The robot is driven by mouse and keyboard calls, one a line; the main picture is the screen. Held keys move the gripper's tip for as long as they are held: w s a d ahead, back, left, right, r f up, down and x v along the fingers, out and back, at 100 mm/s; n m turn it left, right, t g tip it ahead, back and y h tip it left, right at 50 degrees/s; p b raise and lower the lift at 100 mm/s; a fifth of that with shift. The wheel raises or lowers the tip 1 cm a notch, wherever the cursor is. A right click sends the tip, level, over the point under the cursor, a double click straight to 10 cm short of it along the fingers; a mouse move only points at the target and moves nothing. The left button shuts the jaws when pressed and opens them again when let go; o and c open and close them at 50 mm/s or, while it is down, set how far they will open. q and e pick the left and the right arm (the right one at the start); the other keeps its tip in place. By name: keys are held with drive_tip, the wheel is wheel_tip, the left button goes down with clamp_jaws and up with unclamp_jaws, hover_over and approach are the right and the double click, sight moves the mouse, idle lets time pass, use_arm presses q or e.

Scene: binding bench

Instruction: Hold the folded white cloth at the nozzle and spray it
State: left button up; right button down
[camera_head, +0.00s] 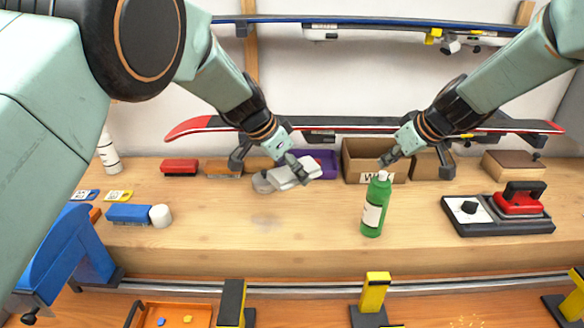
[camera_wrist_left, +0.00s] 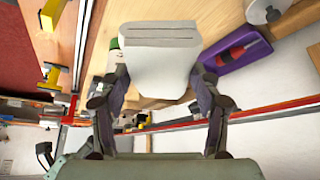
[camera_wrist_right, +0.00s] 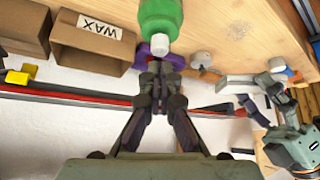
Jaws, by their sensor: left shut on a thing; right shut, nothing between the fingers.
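The folded white cloth (camera_head: 296,174) is in my left gripper (camera_head: 294,167), above the bench left of the bottle. In the left wrist view the cloth (camera_wrist_left: 160,50) spreads between both fingers and hides part of the bottle. The green spray bottle (camera_head: 373,210) stands upright on the bench with a white label and a pale nozzle (camera_head: 382,174). My right gripper (camera_head: 386,162) is shut and empty, close to the nozzle. In the right wrist view its fingertips (camera_wrist_right: 161,69) are near the nozzle (camera_wrist_right: 160,43); I cannot tell if they touch. The cloth is apart from the nozzle.
A purple tray (camera_head: 327,165) with a red-handled tool and a cardboard WAX box (camera_head: 360,160) stand behind. A red-handled tool on a black base (camera_head: 518,208) is at right. The bench front is clear around the bottle.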

use_arm(q)
drive_tip(key=shift+w, duration=0.1)
use_arm(e)
drive_tip(key=shift+f, duration=0.85)
drive_tip(key=shift+r, duration=0.65)
drive_tip(key=shift+f, duration=0.5)
idle(1.0)
drive_tip(key=shift+r, duration=0.6)
wheel_tip(320, 180, up, 7)
idle(0.6)
